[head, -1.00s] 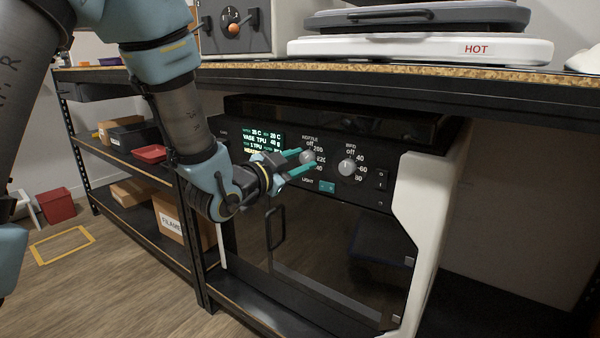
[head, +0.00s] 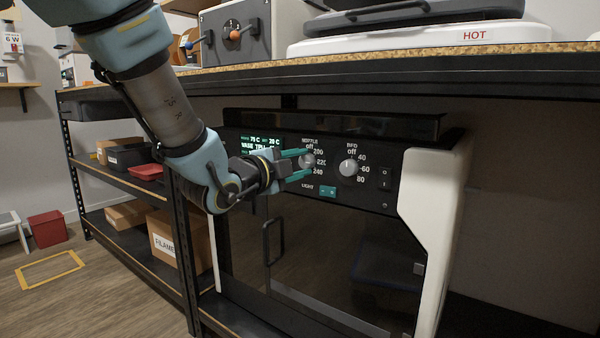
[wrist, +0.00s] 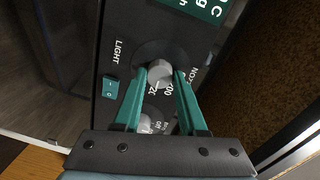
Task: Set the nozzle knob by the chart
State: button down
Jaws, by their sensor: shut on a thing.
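The nozzle knob (head: 306,160) is a small grey round knob on the printer's black front panel, with a dial marked off, 200, 220 and 240. My gripper (head: 301,164) reaches it from the left with teal fingers on either side of it. In the wrist view the knob (wrist: 159,73) sits between the fingertips (wrist: 156,78), and the gripper is shut on it. The knob's pointer is hard to make out. The bed knob (head: 348,167) stands to the right, with marks off, 40, 60 and 80. The green display (head: 259,143) is partly hidden by my gripper. No chart is clearly identifiable.
A teal light switch (head: 327,191) is below the knobs, and a black power switch (head: 385,179) is at the right. The bench edge (head: 400,65) overhangs the printer. The door handle (head: 266,242) stands out below my gripper. Shelves (head: 120,180) are at the left.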

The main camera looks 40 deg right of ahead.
jog(key=shift+m, duration=0.3)
jog(key=shift+c, duration=2.3)
grip_release()
jog(key=b+v, duration=0.1)
jog(key=v, duration=1)
jog(key=shift+f, duration=0.1)
jog(key=shift+w, duration=0.1)
